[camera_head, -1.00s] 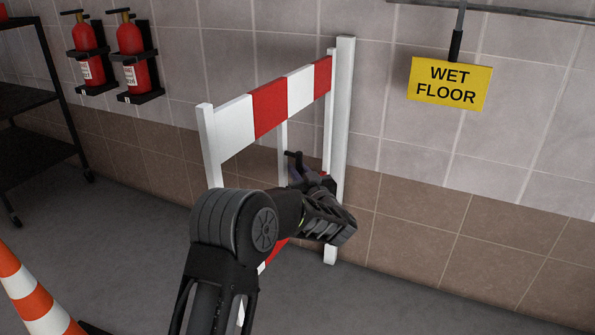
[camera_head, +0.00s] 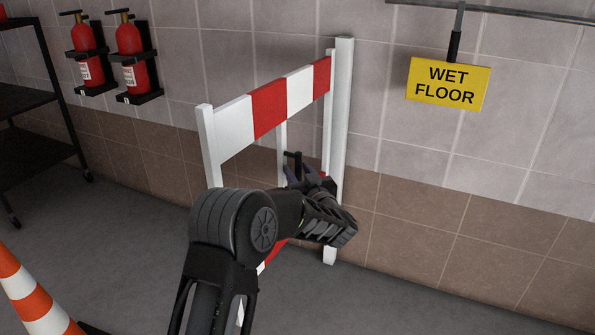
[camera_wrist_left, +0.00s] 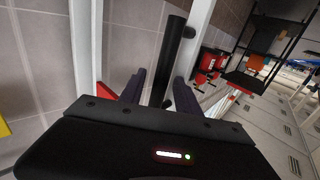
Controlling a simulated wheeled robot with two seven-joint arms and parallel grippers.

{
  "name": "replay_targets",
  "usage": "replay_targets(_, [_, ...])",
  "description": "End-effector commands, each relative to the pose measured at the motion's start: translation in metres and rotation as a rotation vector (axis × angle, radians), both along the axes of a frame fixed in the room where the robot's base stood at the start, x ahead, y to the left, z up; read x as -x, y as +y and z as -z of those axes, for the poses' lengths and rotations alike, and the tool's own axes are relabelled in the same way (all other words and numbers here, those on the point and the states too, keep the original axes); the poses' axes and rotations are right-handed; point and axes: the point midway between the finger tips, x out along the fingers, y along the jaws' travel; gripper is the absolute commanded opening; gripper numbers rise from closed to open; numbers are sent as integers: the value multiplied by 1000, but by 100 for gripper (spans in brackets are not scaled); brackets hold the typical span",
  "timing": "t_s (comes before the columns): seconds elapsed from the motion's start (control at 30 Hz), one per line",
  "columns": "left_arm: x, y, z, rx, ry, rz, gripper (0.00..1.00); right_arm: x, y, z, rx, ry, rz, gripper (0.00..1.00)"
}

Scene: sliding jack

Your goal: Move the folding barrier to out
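The folding barrier (camera_head: 268,106) stands against the tiled wall in the head view, with white posts and red-and-white striped boards. Its lower part is partly hidden by my left arm. A black bar handle (camera_head: 292,162) shows on the barrier beyond my left gripper (camera_head: 297,174). In the left wrist view the handle (camera_wrist_left: 170,55) stands between the two dark purple fingers of my left gripper (camera_wrist_left: 160,90). The fingers are apart, with gaps visible beside the handle. I cannot tell whether either finger touches it. My right gripper is not in view.
A yellow wet floor sign (camera_head: 448,83) hangs on the wall at the right. Two red fire extinguishers (camera_head: 130,52) are mounted at the upper left, near a black shelf (camera_head: 30,145). An orange-and-white cone (camera_head: 30,295) stands at the lower left. Grey floor is clear at the right front.

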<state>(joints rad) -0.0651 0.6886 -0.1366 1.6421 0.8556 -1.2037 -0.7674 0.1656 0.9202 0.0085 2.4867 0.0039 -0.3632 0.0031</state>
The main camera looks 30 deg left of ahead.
Motion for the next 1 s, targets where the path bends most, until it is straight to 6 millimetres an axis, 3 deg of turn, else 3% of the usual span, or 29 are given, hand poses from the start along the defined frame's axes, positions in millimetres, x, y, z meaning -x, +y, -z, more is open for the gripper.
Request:
replay_targets(0.4, [40,-47,-1,2,1,2,39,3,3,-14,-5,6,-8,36])
replay_targets(0.8, [48,-55,0,0,0,0,39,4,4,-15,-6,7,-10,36])
replay_targets(1.0, [48,-56,1,2,1,3,23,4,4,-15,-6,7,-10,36])
